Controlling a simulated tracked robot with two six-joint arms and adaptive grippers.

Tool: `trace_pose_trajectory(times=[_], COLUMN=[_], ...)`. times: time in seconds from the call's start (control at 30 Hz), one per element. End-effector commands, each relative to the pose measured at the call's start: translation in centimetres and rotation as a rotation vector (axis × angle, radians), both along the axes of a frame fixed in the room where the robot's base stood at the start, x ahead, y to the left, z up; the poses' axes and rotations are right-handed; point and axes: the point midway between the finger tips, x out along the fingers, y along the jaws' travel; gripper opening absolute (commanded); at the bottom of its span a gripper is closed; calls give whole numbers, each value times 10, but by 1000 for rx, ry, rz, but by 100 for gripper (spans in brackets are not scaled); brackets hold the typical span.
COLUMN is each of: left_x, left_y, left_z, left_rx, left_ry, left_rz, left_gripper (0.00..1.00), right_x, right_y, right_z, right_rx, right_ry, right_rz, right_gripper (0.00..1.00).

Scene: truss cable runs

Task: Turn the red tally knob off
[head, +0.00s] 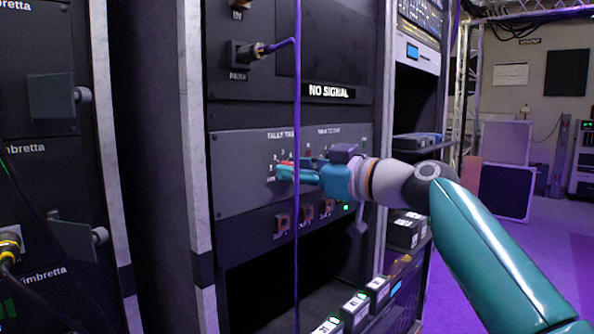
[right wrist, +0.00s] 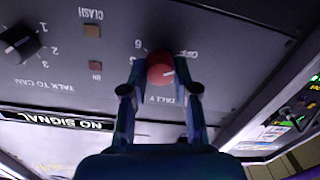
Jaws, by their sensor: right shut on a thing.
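The red tally knob (right wrist: 160,68) shows in the right wrist view, which sees the panel upside down. It sits between the two fingers of my right gripper (right wrist: 159,82), which is shut on it. Scale marks 5, 6 and OFF are printed around it, with the word TALLY beside it. A small pale mark shows on the knob's face, but I cannot tell surely which label it faces. In the head view my right gripper (head: 285,171) reaches the grey panel (head: 240,185), and only a sliver of red (head: 286,163) shows there. My left gripper is out of view.
A black talk-to-cam knob (right wrist: 20,42) and small square buttons (right wrist: 92,31) share the panel. A purple cable (head: 297,110) hangs in front of the rack near my right gripper. A NO SIGNAL display (head: 331,91) is above the panel. Open floor (head: 540,245) lies right.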

Motion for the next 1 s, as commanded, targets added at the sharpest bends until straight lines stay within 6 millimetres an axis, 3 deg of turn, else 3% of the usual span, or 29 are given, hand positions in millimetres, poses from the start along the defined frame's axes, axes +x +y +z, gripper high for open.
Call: trace_pose_trajectory(times=[0.03,0.5,0.53,0.67,1.0], left_x=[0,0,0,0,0], left_y=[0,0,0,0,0], left_z=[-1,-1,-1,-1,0], left_rx=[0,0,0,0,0], left_ry=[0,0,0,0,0], left_rz=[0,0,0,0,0], left_gripper=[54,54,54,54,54], right_x=[2,2,2,2,0], right_y=[3,2,2,2,0], right_z=[-10,-9,-9,-7,-2], right_rx=[-20,-29,-29,-25,-18], right_ry=[7,-2,-2,-5,-11], right_rz=[6,6,6,4,3], right_gripper=[0,0,34,55,55])
